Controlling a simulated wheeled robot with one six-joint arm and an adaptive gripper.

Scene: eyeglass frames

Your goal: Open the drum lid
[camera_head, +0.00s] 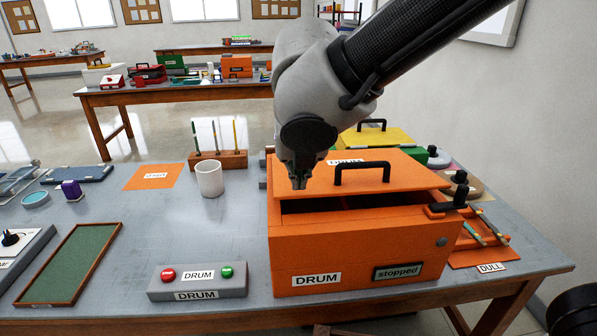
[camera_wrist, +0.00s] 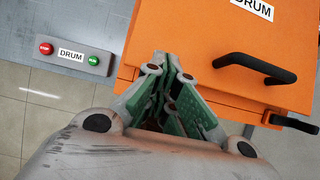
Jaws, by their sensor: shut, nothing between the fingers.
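The orange drum (camera_head: 345,250) is a box at the table's front right, labelled DRUM, with a small panel reading "stopped". Its orange lid (camera_head: 400,172) is tilted, with a dark gap along the front edge. A black bar handle (camera_head: 362,172) stands on the lid; it also shows in the wrist view (camera_wrist: 255,66). My gripper (camera_head: 299,183) is shut and empty, left of the handle and over the left part of the lid. In the wrist view its green-padded fingers (camera_wrist: 172,65) are together near the lid's edge, apart from the handle.
A grey control box (camera_head: 198,281) with red and green buttons stands left of the drum. A white cup (camera_head: 209,179) and a wooden pen rack (camera_head: 218,160) stand behind it. An orange mat labelled DULL (camera_head: 485,250) lies to the right. The table's middle left (camera_head: 150,225) is clear.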

